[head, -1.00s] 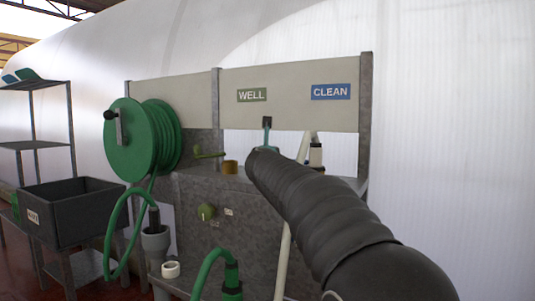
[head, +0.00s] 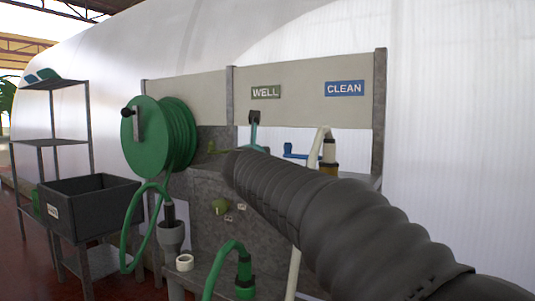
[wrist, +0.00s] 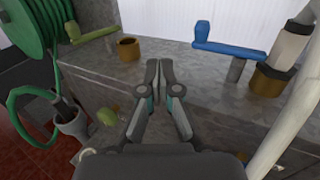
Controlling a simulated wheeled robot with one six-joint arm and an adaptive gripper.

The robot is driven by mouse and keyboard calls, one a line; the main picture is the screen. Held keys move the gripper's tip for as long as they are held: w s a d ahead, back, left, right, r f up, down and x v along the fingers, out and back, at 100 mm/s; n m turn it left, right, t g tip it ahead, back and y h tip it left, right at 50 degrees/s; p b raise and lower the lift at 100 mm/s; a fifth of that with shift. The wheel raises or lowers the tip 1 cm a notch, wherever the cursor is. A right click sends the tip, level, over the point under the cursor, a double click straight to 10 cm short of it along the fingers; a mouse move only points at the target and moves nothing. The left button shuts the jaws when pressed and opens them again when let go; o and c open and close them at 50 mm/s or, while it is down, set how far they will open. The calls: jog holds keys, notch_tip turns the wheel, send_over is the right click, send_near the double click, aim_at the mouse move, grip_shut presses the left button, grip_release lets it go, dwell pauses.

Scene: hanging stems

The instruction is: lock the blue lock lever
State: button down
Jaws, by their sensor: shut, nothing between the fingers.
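The blue lock lever (wrist: 240,44) lies across the upper right of the wrist view, with a raised knob at its left end and its pivot post toward the right. My gripper (wrist: 158,64) is shut and empty. In the wrist view its fingertips are left of and nearer than the lever's knob, apart from it, above the grey bench. The head view hides the gripper behind my arm.
A green lever (wrist: 94,34) and a brass socket (wrist: 128,48) stand left of the gripper. A white hose (head: 325,140) with a brass-coloured collar (wrist: 270,80) stands right of the blue lever. A green hose reel (head: 158,135) is at left. The bench top between is clear.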

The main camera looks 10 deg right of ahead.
jog(key=shift+s+a, duration=0.7)
jog(key=shift+s, duration=0.1)
